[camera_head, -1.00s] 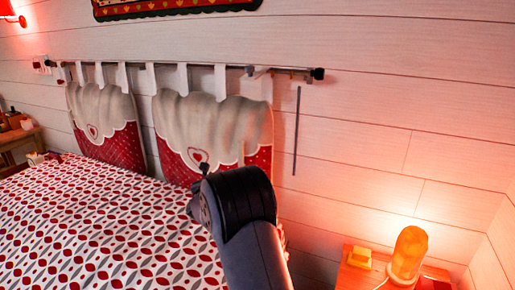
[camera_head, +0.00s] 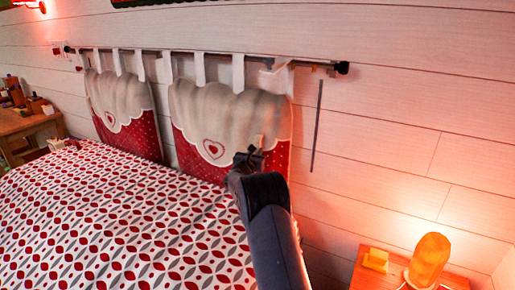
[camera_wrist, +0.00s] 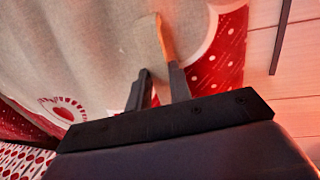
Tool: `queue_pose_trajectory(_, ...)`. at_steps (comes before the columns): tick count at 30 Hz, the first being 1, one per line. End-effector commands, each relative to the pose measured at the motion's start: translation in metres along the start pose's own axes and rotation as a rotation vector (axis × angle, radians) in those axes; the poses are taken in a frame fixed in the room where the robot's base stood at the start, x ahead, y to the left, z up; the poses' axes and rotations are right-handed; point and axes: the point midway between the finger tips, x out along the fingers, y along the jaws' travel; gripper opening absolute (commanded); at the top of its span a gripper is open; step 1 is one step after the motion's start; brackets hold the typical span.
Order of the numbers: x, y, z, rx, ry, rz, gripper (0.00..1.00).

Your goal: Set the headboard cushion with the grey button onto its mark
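Two headboard cushions hang side by side by white tabs from a dark rail. Each is cream above and red with white dots below, with a heart. The right cushion (camera_head: 225,112) is nearest my gripper (camera_head: 250,155), which is in front of its lower right part. The left cushion (camera_head: 120,100) is farther off. In the wrist view my gripper (camera_wrist: 159,68) has its two dark fingers apart, by a beige and orange upright piece (camera_wrist: 157,38) on the cushion's front. I cannot tell whether they touch it. No grey button can be made out.
A dark upright strip (camera_head: 318,125) is on the wall right of the cushions; whether it is the mark is unclear. The patterned bed (camera_head: 110,220) fills the lower left. A nightstand (camera_head: 365,272) with a glowing lamp (camera_head: 430,260) and a yellow block (camera_head: 375,260) stands lower right.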

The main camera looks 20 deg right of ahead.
Motion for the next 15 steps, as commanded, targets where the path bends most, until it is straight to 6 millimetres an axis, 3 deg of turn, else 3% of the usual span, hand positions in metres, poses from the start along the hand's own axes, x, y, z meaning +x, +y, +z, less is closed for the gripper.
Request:
queue_pose_trajectory(6, 0.018, 0.0, 0.001, 0.0, 0.0, -0.001, 0.2)
queue_pose_trajectory(15, 0.024, 0.0, 0.0, -0.002, 0.001, 0.001, 0.2)
